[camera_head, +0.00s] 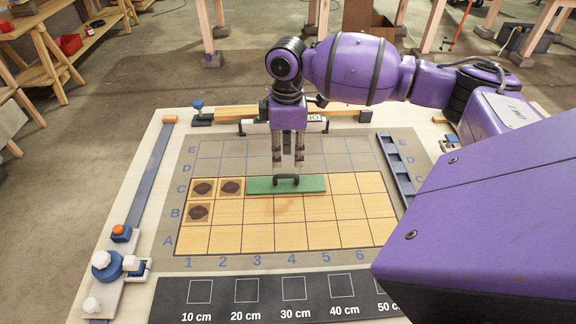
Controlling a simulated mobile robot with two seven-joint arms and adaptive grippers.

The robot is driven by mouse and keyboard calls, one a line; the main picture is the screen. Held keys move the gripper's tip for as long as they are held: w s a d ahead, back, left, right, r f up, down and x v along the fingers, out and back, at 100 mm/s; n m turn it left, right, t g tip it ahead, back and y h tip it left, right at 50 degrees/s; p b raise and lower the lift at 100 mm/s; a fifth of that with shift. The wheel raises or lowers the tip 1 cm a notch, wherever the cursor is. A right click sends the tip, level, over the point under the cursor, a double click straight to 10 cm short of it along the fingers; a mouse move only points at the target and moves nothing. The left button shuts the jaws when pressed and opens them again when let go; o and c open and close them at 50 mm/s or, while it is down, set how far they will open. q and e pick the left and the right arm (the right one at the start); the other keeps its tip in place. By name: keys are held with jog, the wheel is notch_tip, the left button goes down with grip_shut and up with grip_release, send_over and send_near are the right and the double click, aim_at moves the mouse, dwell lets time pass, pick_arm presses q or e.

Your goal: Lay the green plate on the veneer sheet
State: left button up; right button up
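The green plate (259,186) is a long flat bar with a black arched handle (287,180) on top. It appears to lie flat on the pale wooden veneer sheet (275,236), along row C over about columns 3 and 4. The sheet covers rows A to C and has dark oval knots at its left end. My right gripper (288,166) points down just above the handle. Its two fingers are apart, with a gap between them, and seem clear of the handle. My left gripper is out of view.
A blue rail and clamps (107,264) stand at the table's left edge. A slotted blue-grey tray (396,171) lies right of the grid. A dark strip with centimetre squares (270,296) runs along the front. My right arm hides the right front. Rows D and E are bare.

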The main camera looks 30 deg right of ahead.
jog(key=shift+r, duration=1.65)
